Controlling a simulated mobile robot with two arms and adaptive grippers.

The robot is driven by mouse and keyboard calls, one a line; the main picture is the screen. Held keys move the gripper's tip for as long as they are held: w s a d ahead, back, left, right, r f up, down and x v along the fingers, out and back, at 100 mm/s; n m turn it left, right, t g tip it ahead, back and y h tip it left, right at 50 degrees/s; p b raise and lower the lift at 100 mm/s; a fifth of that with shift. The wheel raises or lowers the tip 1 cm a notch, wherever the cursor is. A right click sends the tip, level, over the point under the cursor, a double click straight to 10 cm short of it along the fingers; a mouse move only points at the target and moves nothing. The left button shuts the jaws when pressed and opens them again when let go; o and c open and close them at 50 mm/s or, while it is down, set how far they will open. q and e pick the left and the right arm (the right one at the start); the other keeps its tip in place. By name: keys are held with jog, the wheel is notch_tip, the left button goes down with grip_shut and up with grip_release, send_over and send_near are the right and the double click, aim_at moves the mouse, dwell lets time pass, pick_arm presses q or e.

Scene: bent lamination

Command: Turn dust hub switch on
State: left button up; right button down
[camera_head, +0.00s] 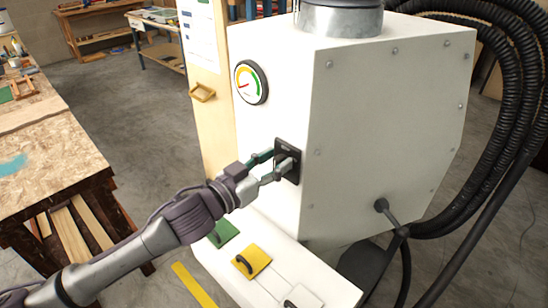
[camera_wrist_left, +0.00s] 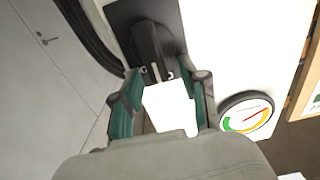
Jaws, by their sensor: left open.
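The dust hub (camera_head: 385,110) is a large white box with a round gauge on its left face. Its switch (camera_head: 289,150) is a black plate low on that face, with a part sticking out; in the left wrist view a dark lever (camera_wrist_left: 147,45) rises from the black plate (camera_wrist_left: 122,14). My left gripper (camera_head: 272,164) is open right at the switch. In the left wrist view the gripper (camera_wrist_left: 167,78) has its green-padded fingers on either side of the lever's near end. Contact cannot be told. A white patch shows between the fingers. My right gripper is out of view.
The gauge (camera_head: 251,82) sits above the switch. A white ledge (camera_head: 310,275) below carries green (camera_head: 223,233) and yellow (camera_head: 253,261) handled plates. Thick black hoses (camera_head: 515,90) hang at the right. A wooden workbench (camera_head: 50,150) stands at the left.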

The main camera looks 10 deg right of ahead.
pick_arm(q)
jog(key=shift+d, duration=0.1)
grip_shut()
jog(key=shift+m, duration=0.4)
jog(key=shift+s+d+m+p, duration=0.25)
jog(key=shift+m+p, duration=0.2)
jog(key=shift+m, duration=0.45)
jog(key=shift+s+d+f+m+p, duration=0.15)
jog(key=shift+s+f+m+p, duration=0.1)
jog(key=shift+m, duration=1.3)
jog(key=shift+s+d+f+m+p, duration=0.1)
jog(key=shift+s+f+m+p, duration=0.15)
jog(key=shift+m, duration=1.35)
jog(key=shift+s+d+f+m+p, duration=0.15)
jog(key=shift+s+f+m+p, duration=0.1)
jog(key=shift+m, duration=1.3)
